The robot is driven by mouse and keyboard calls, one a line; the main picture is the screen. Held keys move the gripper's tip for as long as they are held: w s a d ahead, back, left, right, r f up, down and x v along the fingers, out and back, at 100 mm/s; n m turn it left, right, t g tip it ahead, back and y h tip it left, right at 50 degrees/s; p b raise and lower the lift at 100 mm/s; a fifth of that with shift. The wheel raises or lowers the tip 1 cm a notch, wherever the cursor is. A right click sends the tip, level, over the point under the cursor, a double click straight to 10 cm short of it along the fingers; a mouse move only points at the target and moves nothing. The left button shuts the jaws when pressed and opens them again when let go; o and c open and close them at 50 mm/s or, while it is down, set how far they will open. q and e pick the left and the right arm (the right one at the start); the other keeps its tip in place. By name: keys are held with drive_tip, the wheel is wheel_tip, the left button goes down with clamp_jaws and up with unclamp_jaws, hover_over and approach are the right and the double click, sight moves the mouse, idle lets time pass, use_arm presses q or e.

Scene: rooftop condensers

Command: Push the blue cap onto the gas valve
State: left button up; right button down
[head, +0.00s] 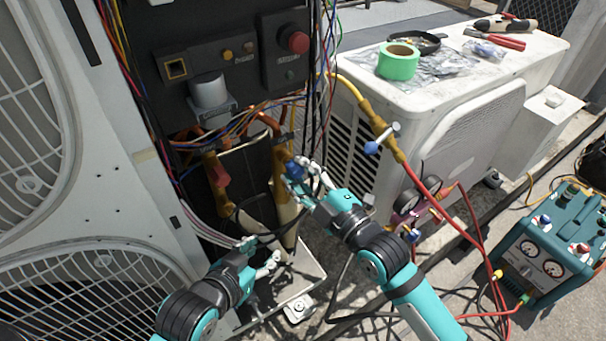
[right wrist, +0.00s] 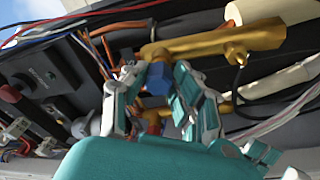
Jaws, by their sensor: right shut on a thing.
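The blue cap (head: 294,170) is between the fingers of my right gripper (head: 305,181), which is shut on it. In the right wrist view the blue cap (right wrist: 157,78) lies right beside the side of the brass gas valve (right wrist: 205,46). I cannot tell whether it is seated on the valve or only against it. In the head view the brass valve (head: 281,185) stands upright behind my right fingers, which partly hide it. My left gripper (head: 262,254) is lower, with its fingers apart and nothing seen between them, near the foot of the pipes.
A second brass valve with a red cap (head: 221,175) stands to the left. Loose wires and black cables (head: 313,100) hang close to my right gripper. A white outdoor unit (head: 450,110) bears green tape (head: 398,62). A teal gauge machine (head: 550,250) stands at right.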

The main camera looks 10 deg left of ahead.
drive_tip(key=shift+w+a, duration=0.5)
drive_tip(key=shift+w, duration=0.05)
idle(1.1)
drive_tip(key=c, duration=1)
unclamp_jaws()
